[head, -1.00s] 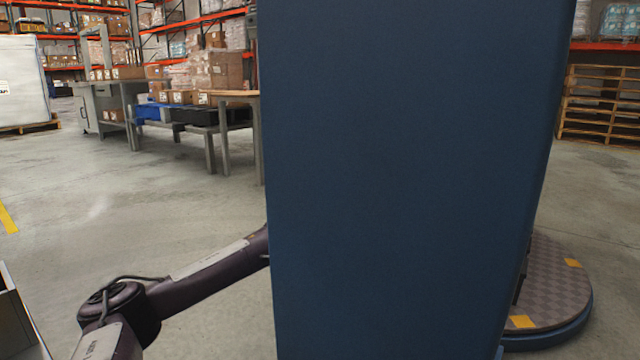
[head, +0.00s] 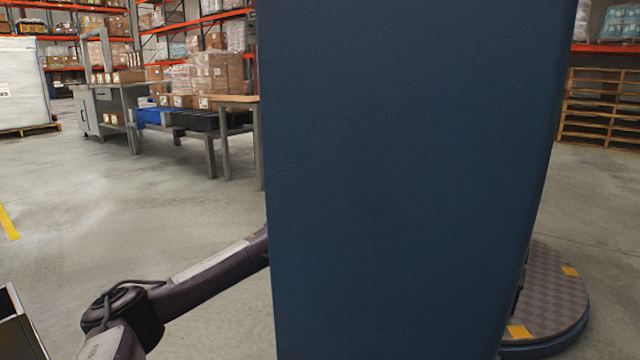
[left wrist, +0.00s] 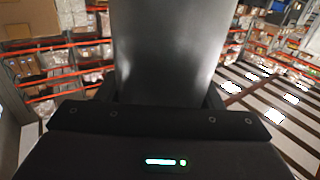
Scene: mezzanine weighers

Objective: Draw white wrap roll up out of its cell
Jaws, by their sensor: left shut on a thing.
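My left gripper (left wrist: 163,100) shows in the left wrist view, its dark body across the bottom and a finger at each side. Between the fingers is a large, smooth, rounded thing (left wrist: 178,50), taken to be the wrap roll. It looks dark grey with a pale sheen here rather than white. The gripper is shut on it. Its far end runs out of the top of the picture. In the head view only my left arm's links show at lower left; the left gripper, the roll and its cell are not seen there. My right gripper is not in view.
A dark-walled open box (head: 22,335) is cut off at the lower left corner of the head view. My blue column blocks the middle. A bench (head: 205,135) with bins and cartons stands at back left, stacked pallets (head: 600,110) at right. The floor between is clear.

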